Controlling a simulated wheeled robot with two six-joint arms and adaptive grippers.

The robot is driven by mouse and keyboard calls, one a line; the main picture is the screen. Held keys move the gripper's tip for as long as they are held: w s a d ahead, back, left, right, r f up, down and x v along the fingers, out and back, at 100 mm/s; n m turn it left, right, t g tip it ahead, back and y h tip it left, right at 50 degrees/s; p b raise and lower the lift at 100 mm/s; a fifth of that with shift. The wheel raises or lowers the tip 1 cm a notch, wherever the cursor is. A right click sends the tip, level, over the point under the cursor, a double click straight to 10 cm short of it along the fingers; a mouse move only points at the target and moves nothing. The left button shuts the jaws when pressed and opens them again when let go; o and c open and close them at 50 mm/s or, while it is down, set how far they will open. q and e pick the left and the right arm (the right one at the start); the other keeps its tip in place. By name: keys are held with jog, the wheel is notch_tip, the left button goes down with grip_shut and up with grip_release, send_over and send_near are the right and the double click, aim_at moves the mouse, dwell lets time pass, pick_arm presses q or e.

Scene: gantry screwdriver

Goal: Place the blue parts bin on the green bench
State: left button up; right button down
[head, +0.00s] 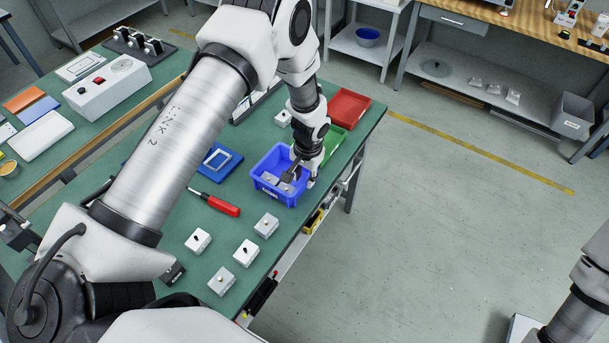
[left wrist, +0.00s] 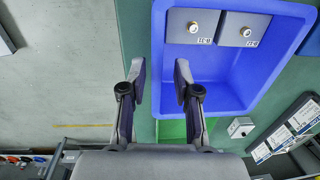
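The blue parts bin (head: 266,193) is at the right edge of the green bench (head: 200,275), appearing to rest on its top. Grey boxes (head: 285,184) lie inside it; two show in the left wrist view (left wrist: 241,29). My left gripper (head: 297,178) is over the bin's right side. In the left wrist view its fingers (left wrist: 160,82) are apart, one on each side of the bin's side wall (left wrist: 158,60) as seen from above. Contact with the wall cannot be told. My right gripper is out of view; only part of that arm shows at lower right.
A green bin (head: 333,143) and a red bin (head: 348,106) stand behind the blue one. A red screwdriver (head: 222,206), a blue frame (head: 220,158) and several small grey boxes (head: 246,252) lie on the bench nearby. The floor (head: 450,220) to the right is clear.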

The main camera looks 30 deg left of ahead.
pick_arm(q)
jog(key=shift+r, duration=0.45)
notch_tip(320, 180, up, 11)
jog(key=b, duration=0.2)
jog(key=shift+d+r+b, duration=0.15)
jog(key=shift+d+b, duration=0.15)
jog(key=shift+d, duration=0.15)
